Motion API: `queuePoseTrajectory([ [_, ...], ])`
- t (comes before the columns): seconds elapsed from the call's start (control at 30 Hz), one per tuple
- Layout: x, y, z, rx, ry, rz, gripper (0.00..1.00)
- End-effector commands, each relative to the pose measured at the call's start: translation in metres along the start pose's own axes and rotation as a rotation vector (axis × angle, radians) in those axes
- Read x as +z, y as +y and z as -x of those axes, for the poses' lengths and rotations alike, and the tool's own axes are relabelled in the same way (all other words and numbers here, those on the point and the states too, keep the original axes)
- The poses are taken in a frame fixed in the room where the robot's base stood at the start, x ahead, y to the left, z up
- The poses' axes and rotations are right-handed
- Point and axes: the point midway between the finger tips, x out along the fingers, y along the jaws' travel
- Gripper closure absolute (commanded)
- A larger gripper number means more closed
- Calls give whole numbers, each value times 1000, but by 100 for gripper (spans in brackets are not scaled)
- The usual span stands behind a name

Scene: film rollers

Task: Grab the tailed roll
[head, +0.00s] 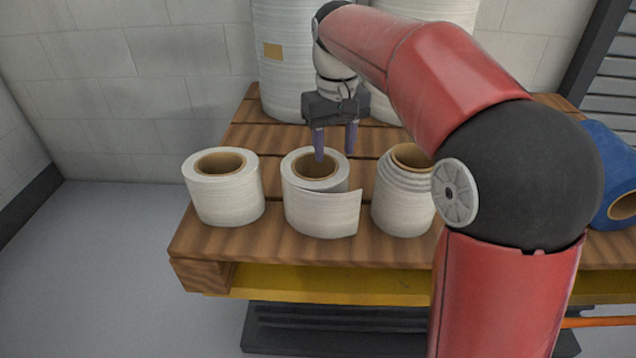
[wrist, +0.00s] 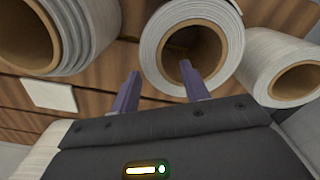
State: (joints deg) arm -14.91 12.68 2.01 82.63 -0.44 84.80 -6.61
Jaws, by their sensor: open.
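The tailed roll (head: 310,208) is a white roll with a brown core, upright in the middle of the front row on the wooden pallet (head: 300,250). Its loose end sticks out to the right. In the wrist view the roll (wrist: 150,45) is seen from above, its tail not clear. My gripper (head: 335,153) is open and points down above the roll's back right side. In the wrist view its fingers (wrist: 160,75) straddle the roll's wall: one shows over the core opening, the other outside the rim. Whether the fingertip is inside the core I cannot tell.
A plain white roll (head: 225,195) stands to the left and a stepped-edge roll (head: 400,208) close to the right, partly behind my arm. Large white rolls (head: 285,60) stand behind. A blue roll (head: 608,150) lies at the far right.

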Motion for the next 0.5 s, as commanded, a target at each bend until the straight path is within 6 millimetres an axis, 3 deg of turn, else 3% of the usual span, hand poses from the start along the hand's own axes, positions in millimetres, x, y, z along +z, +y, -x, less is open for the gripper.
queuePoseTrajectory([
  [0.3, 10, 9, -44, 0, -1, -1, 54],
  [0.5, 9, 8, -59, 0, 1, -1, 54],
])
